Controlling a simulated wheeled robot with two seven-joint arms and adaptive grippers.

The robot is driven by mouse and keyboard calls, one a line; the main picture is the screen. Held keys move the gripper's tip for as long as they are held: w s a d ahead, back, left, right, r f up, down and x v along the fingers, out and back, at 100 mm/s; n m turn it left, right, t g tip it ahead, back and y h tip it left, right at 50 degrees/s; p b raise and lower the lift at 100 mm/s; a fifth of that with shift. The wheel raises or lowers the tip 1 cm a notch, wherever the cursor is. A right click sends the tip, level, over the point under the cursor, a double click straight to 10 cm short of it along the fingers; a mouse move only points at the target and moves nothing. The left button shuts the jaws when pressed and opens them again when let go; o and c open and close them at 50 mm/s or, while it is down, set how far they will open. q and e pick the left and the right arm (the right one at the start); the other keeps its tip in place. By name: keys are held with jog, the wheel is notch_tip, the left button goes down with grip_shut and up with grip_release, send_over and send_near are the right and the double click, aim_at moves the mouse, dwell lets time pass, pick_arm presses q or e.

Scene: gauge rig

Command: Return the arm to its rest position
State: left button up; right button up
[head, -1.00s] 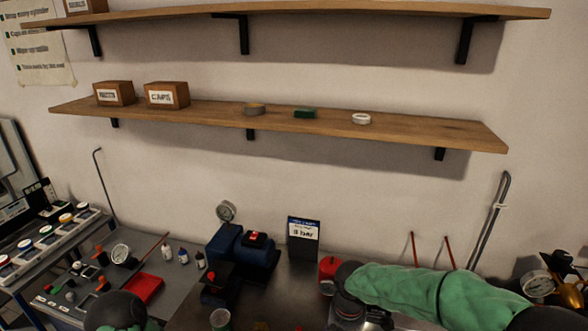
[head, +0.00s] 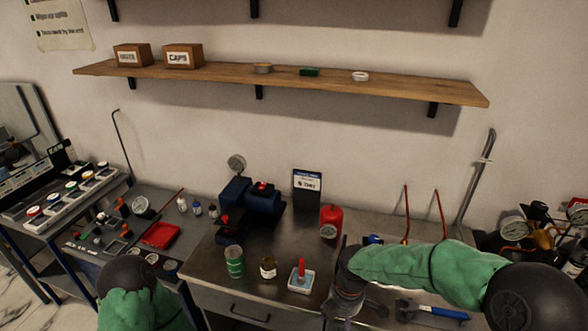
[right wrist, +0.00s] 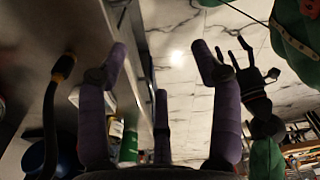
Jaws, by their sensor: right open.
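My right arm in its green sleeve crosses the lower right of the head view. My right gripper points down at the front of the bench; in the head view its fingers (head: 338,308) are partly cut off by the lower edge. In the right wrist view the purple fingers of my right gripper (right wrist: 158,52) are spread with nothing between them. My left arm shows at the lower left of the head view, its gripper out of frame. In the right wrist view my left gripper (right wrist: 252,60) appears beside a green sleeve, fingers apart and empty.
A wooden shelf (head: 300,83) runs above.

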jog(key=s+a+f+m+y, duration=0.1)
jog(key=s+f+m, duration=0.6)
jog(key=f+m, duration=0.3)
jog(key=s+a+f+m+y, duration=0.1)
jog(key=s+f+m+y, duration=0.1)
jog(key=s+f+m, duration=0.6)
notch_tip(320, 180, down, 6)
jog(key=m, duration=0.3)
jog(key=shift+s+m, duration=0.3)
jog(key=shift+f, duration=0.1)
